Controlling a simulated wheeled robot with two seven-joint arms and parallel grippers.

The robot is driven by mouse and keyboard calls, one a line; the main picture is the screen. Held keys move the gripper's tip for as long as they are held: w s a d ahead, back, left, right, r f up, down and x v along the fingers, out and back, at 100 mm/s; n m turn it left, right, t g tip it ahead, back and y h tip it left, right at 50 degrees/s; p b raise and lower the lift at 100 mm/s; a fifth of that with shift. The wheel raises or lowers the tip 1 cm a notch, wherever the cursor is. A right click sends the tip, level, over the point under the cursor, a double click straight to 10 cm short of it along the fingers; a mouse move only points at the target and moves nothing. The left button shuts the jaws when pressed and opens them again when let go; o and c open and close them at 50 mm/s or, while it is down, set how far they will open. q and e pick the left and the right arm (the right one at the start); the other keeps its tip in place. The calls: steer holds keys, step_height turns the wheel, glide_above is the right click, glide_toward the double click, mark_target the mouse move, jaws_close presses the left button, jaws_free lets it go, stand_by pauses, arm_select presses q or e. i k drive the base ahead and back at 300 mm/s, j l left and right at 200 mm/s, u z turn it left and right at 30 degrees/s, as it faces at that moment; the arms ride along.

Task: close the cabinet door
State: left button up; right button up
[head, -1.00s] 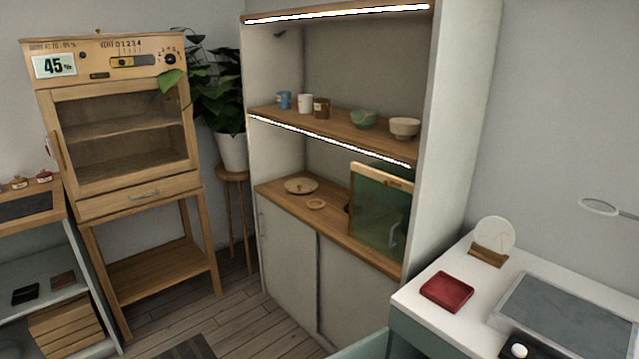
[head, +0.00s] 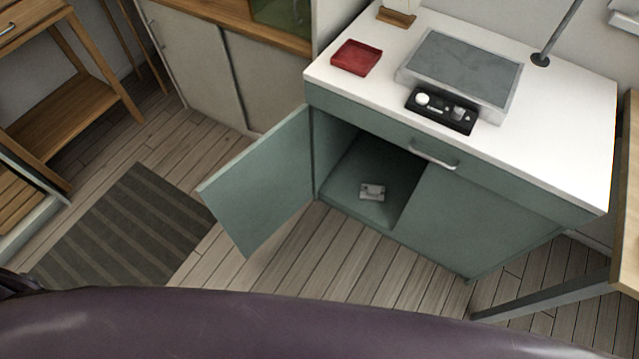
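A green cabinet (head: 480,220) with a white top stands at the centre right of the head view. Its left door (head: 258,185) is swung wide open, out to the left over the wooden floor. The door's handle is not visible. Inside the open compartment a small pale item (head: 372,192) lies on the cabinet floor. The right front of the cabinet is flush, and a drawer with a metal handle (head: 434,156) is above. Neither of my grippers shows in the head view.
A dark striped rug (head: 125,230) lies left of the open door. The white worktop (head: 570,140) holds a red tray (head: 356,57), a grey slab (head: 464,68) and a black tray (head: 441,110). A wooden table (head: 628,200) stands at right. Floor in front of the door is bare.

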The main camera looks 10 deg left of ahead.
mark_target(254, 194)
steer(key=j+z, duration=0.4)
steer(key=i+j+z, duration=0.1)
steer(key=j+z, duration=0.7)
steer(key=k+j+z, duration=0.2)
steer(key=j+z, duration=0.2)
steer(key=k+j, duration=0.15)
steer(key=j, duration=0.25)
steer(key=k+j+z, duration=0.1)
steer(key=j, duration=0.35)
steer(key=k+j, duration=0.2)
steer(key=j, duration=0.2)
steer(key=k+j, duration=0.15)
steer(key=j, duration=0.25)
steer(key=k+j+z, duration=0.1)
steer(key=j, duration=0.3)
steer(key=k, duration=0.05)
